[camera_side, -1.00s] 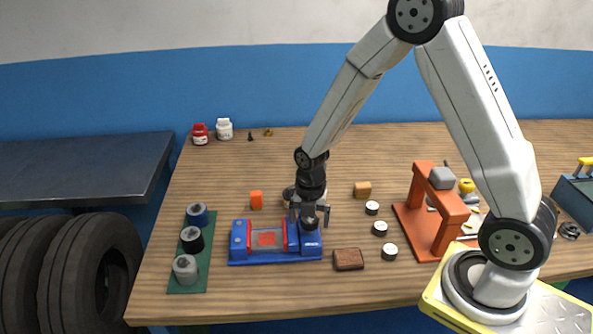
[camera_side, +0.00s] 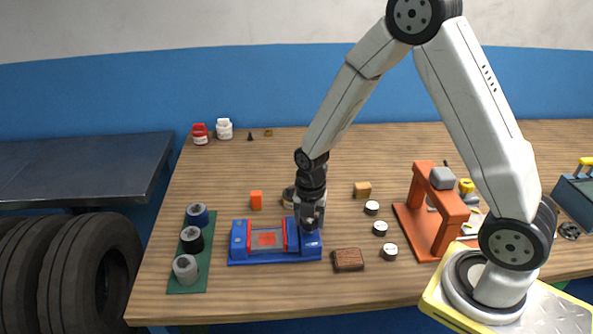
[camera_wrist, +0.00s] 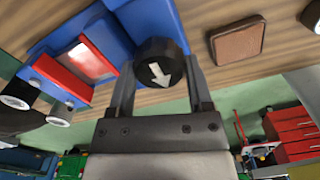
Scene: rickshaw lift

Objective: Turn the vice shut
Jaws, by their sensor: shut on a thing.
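The blue vice (camera_side: 275,255) lies on the wooden bench, with red jaw faces and a red piece (camera_side: 267,239) between them. It also shows in the wrist view (camera_wrist: 118,40). My gripper (camera_side: 309,222) is at the vice's right end, pointing down. In the wrist view my gripper (camera_wrist: 160,75) has its two fingers on either side of a black round knob (camera_wrist: 157,62) with a white arrow, and is shut on it. The gap between the jaw faces and the red piece is hard to judge.
A brown block (camera_side: 348,260) lies just right of the vice. A green strip (camera_side: 190,280) with three rollers is at the left.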

